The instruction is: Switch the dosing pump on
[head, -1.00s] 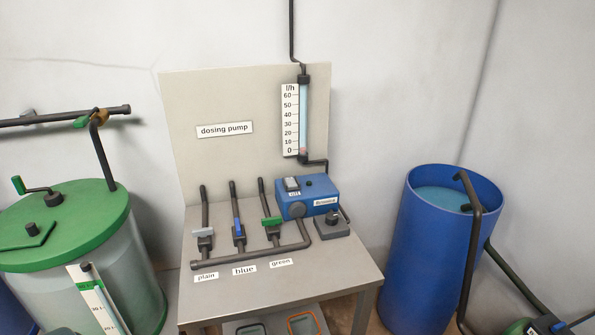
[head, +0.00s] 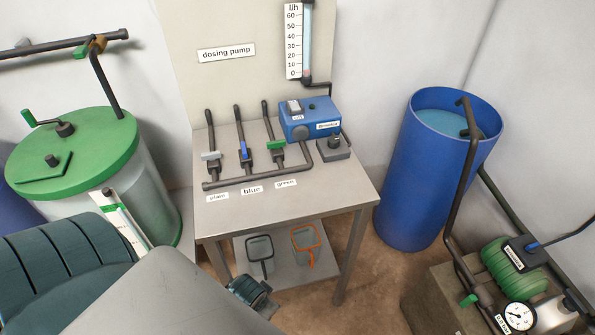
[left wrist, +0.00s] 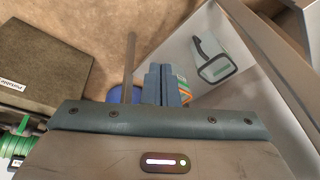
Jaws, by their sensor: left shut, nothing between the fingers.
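The dosing pump (head: 312,122) is a blue box at the back right of the grey table in the head view. A pale rocker switch (head: 295,106) sits on its top left, with a small label in front. The switch position is too small to tell. My left gripper (left wrist: 166,84) is shut and empty in the left wrist view, over the floor beside the table's lower shelf. In the head view my left arm comes in low at the left, below and in front of the tabletop, well apart from the pump. My right gripper is not in view.
Three valves with grey, blue (head: 243,150) and green handles (head: 276,145) stand left of the pump. A flow gauge (head: 293,42) rises behind it. Two rimmed containers (head: 304,240) stand on the lower shelf. A blue barrel (head: 425,180) is at right. The tabletop front is clear.

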